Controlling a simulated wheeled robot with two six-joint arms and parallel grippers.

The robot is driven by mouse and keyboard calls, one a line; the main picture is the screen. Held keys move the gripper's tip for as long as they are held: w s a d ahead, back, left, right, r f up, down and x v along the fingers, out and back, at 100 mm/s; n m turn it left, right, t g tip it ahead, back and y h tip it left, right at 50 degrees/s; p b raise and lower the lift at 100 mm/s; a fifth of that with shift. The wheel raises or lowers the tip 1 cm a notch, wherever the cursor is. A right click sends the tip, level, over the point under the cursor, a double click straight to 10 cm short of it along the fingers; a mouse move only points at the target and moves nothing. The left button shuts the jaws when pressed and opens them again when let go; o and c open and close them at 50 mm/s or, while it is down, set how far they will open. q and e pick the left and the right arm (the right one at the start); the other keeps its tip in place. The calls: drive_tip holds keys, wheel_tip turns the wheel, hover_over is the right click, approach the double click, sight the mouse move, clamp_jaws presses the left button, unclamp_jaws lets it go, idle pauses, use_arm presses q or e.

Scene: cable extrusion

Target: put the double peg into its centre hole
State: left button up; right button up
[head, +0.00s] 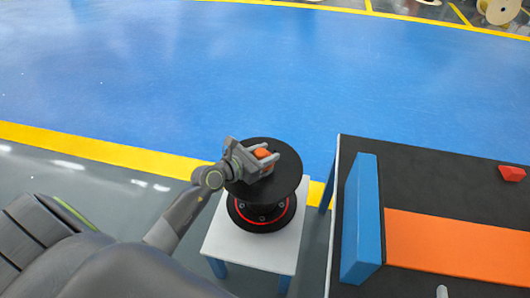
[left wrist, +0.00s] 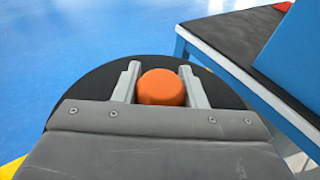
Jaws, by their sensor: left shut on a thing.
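The double peg shows as an orange rounded end (head: 262,154) between the fingers of my left gripper (head: 260,160). In the left wrist view the orange peg end (left wrist: 161,87) sits between the two grey fingers of my left gripper (left wrist: 161,90), which is shut on it. The gripper is over the black round top of a spool (head: 285,175), whose disc also shows in the left wrist view (left wrist: 85,90). The centre hole is hidden behind the gripper, and I cannot tell how far the peg is in it.
The spool stands on a small white table (head: 225,240) with blue legs. To the right is a black-topped table (head: 430,175) with an upright blue panel (head: 362,220), an orange strip (head: 455,243) and a red block (head: 511,173). The blue floor beyond is clear.

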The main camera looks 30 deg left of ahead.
use_arm(q)
drive_tip(key=shift+f+b, duration=0.65)
drive_tip(key=shift+f, duration=0.2)
idle(0.3)
drive_tip(key=shift+r, duration=0.2)
drive_tip(key=shift+r+p, duration=0.65)
drive_tip(key=shift+p, duration=0.3)
idle(0.5)
drive_tip(key=shift+f+b, duration=0.5)
drive_tip(key=shift+f, duration=0.35)
drive_tip(key=o, duration=0.7)
drive_tip(key=shift+o, duration=0.2)
drive_tip(key=shift+s, duration=0.1)
